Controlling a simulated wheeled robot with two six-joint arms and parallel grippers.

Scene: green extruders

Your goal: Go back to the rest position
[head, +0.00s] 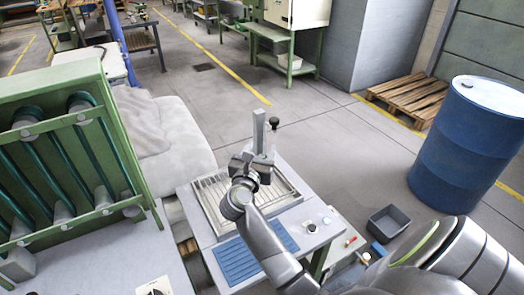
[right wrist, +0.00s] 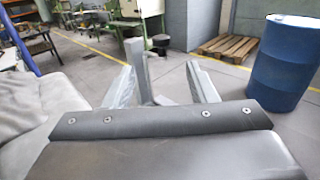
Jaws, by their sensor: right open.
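My right arm reaches in from the lower right in the head view. My right gripper (head: 254,160) is over the grey bench machine with a slatted tray (head: 209,202). In the right wrist view its two fingers stand apart with nothing held between them (right wrist: 165,84). My left gripper is not in either view.
A green rack with dark tubes (head: 60,165) stands at left. A blue mat (head: 236,262) lies on the bench machine's front. A grey bin (head: 388,222), blue drum (head: 466,145) and wooden pallet (head: 410,95) are at right. The floor beyond the machine is clear.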

